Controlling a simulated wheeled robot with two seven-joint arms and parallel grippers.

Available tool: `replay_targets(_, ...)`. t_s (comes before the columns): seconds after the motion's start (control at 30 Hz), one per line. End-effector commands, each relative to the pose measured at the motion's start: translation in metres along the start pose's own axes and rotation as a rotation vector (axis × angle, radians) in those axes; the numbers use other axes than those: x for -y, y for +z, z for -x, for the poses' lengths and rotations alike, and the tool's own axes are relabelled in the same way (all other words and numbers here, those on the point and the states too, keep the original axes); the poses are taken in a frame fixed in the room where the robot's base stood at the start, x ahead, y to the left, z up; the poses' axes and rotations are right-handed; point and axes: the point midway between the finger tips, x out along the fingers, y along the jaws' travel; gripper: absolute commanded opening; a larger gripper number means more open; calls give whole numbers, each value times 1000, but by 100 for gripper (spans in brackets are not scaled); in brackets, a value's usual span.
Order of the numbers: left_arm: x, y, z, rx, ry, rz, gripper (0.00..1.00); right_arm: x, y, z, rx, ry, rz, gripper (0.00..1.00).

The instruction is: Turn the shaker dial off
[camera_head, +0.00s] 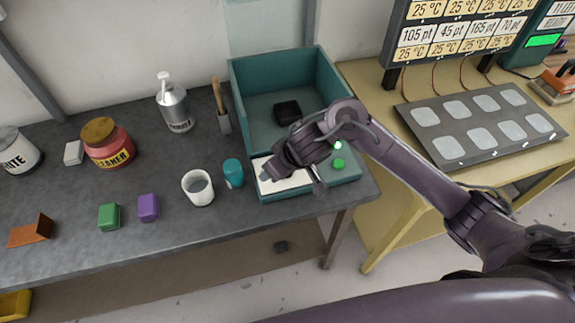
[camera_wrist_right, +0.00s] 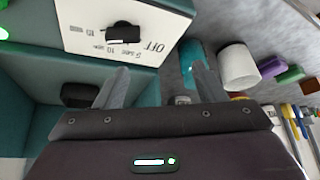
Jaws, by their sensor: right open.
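The teal shaker (camera_head: 242,85) is an open-topped box at the right end of the dark bench. Its white dial panel (camera_head: 296,181) is on the low front part, partly covered by my right gripper (camera_head: 275,172). In the right wrist view, the black dial (camera_wrist_right: 123,33) sits on the white panel, with "OFF" and several time marks printed beside it. I cannot tell which mark the dial points at. My right gripper, also in the wrist view (camera_wrist_right: 159,80), is open and empty, its fingers apart from the dial. My left gripper is not in view.
A green light (camera_head: 338,163) shows on the shaker's front. A black block (camera_head: 287,112) lies inside the box. A teal cup (camera_head: 233,172) and a white cup (camera_head: 198,188) stand close left of the panel. A yellow table (camera_head: 400,180) with a grey pad board (camera_head: 480,124) is to the right.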

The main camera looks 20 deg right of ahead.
Motion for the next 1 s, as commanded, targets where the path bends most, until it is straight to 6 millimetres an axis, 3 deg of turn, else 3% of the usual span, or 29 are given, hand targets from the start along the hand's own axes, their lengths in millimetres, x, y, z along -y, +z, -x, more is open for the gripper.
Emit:
replay_targets(0.1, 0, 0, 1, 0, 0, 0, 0, -29, 3, 11, 70, 38, -35, 64)
replay_targets(0.23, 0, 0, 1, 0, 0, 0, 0, -42, 8, 15, 112, 56, -64, 64)
replay_targets(0.37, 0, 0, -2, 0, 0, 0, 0, -43, 12, 5, 121, 57, -72, 64)
replay_targets(0.7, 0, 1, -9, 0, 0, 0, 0, -45, 17, -47, 119, 56, -72, 64)
replay_targets(1.0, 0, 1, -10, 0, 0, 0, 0, -47, 18, -61, 117, 57, -69, 64)
